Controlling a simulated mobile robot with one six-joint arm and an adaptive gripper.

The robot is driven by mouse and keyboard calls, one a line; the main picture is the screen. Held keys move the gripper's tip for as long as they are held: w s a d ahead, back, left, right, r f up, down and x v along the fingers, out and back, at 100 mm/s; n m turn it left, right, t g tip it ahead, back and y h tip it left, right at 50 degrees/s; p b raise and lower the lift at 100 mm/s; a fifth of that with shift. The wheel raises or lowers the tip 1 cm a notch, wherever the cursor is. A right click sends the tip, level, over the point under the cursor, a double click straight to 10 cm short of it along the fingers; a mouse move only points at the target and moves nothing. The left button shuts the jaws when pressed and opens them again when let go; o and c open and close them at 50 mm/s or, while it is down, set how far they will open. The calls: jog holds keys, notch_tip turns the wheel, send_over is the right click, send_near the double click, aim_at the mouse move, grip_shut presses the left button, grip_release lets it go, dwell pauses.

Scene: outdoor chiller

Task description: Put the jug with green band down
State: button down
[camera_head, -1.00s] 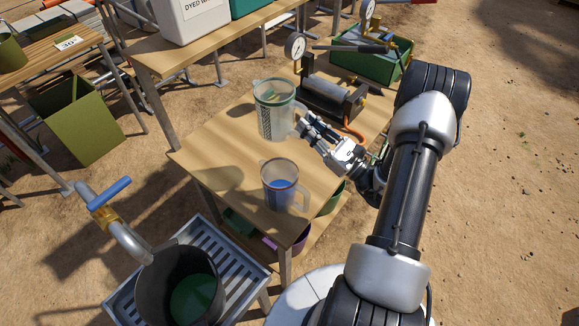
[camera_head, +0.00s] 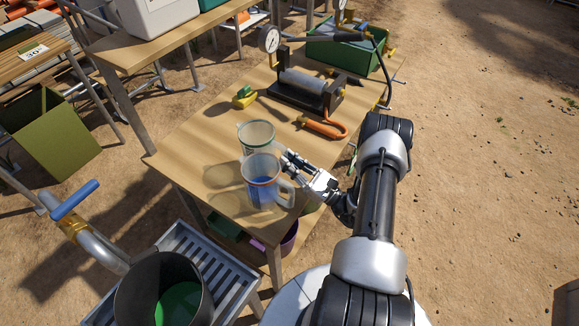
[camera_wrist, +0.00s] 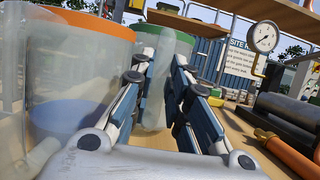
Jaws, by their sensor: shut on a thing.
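The clear jug with green band (camera_head: 256,134) is directly behind the jug with an orange band (camera_head: 262,190), which stands on the wooden table and holds blue liquid. My gripper (camera_head: 287,160) reaches in from the right and is shut on the green-banded jug's handle. In the wrist view, the handle (camera_wrist: 158,85) lies between my fingers, with the green rim (camera_wrist: 168,32) beyond. The orange-banded jug (camera_wrist: 75,80) is close on the left of my fingers.
The wooden table (camera_head: 190,140) has free room on its left and middle. A yellow-green sponge (camera_head: 244,96), a pump with a gauge (camera_head: 305,92) and an orange-handled tool (camera_head: 322,127) lie farther back. A dark pot (camera_head: 140,300) stands on a slatted sink at the front left.

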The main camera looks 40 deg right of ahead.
jog(key=shift+f, duration=0.9)
jog(key=c, duration=2)
grip_release()
jog(key=shift+f+b, duration=0.15)
jog(key=shift+b, duration=0.15)
jog(key=o, duration=0.5)
jog(key=shift+c, duration=0.2)
jog(key=shift+r, duration=0.2)
jog(key=shift+s+d+f, duration=0.1)
jog(key=shift+s+d, duration=0.1)
jog(key=shift+s, duration=0.1)
jog(key=v, duration=1.1)
jog(key=shift+s+p, duration=0.15)
jog(key=shift+p, duration=0.2)
